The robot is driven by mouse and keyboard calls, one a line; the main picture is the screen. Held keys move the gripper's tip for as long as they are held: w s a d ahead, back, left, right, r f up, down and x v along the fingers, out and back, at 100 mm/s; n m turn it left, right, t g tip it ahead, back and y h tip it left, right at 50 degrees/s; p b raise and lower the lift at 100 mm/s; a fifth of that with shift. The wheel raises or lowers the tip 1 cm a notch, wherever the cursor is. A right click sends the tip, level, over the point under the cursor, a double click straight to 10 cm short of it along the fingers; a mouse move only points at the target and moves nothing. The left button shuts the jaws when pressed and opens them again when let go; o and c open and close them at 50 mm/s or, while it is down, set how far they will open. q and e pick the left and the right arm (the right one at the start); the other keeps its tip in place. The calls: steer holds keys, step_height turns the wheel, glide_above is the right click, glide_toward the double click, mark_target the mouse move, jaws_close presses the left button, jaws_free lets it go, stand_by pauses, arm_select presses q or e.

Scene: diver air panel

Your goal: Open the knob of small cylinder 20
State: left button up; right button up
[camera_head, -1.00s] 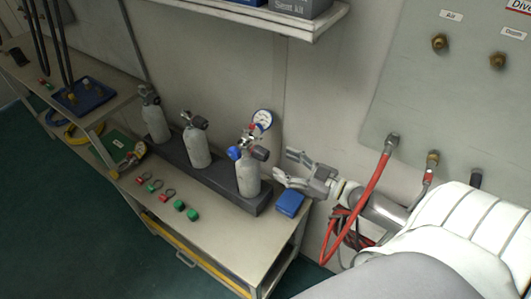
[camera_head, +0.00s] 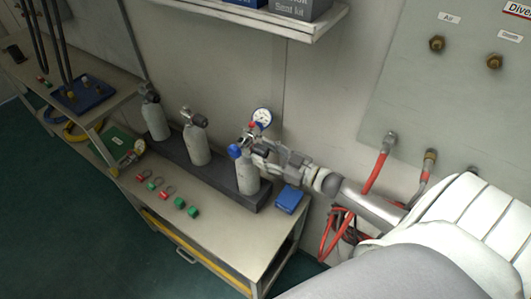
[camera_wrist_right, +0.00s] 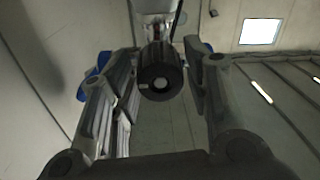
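Three small grey cylinders stand in a dark rack; the right one (camera_head: 247,178) has a blue cap, a valve and a round gauge (camera_head: 262,116) on top. The others are the middle cylinder (camera_head: 196,147) and the left cylinder (camera_head: 155,119). No number is readable on them. My right gripper (camera_head: 259,155) is at the right cylinder's valve, coming from the right. In the right wrist view a black round knob (camera_wrist_right: 160,82) sits between its two open fingers, with a gap at the right finger; contact at the left finger cannot be told. My left gripper is out of view.
The dark rack (camera_head: 225,185) stands on a bench (camera_head: 215,222). A blue box (camera_head: 289,200) lies right of the rack; small red and green fittings (camera_head: 193,212) lie in front. Red hoses (camera_head: 376,172) hang from the wall panel (camera_head: 400,90). A shelf (camera_head: 245,17) overhangs the wall above.

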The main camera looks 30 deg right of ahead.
steer(key=c, duration=0.6)
steer(key=shift+n, duration=0.4)
steer(key=n+b, duration=0.1)
steer(key=n, duration=0.3)
steer(key=shift+n, duration=0.3)
steer(key=n+b, duration=0.1)
steer(key=n, duration=0.4)
steer(key=n+b, duration=0.2)
steer(key=n, duration=0.3)
steer(key=shift+f+n+h+b, duration=0.15)
steer(key=shift+n+h+b, duration=0.15)
steer(key=shift+h, duration=0.1)
steer(key=n+b, duration=0.3)
steer(key=n, duration=0.2)
steer(key=shift+a+n, duration=0.1)
steer(key=shift+n, duration=0.3)
steer(key=shift+s, duration=0.1)
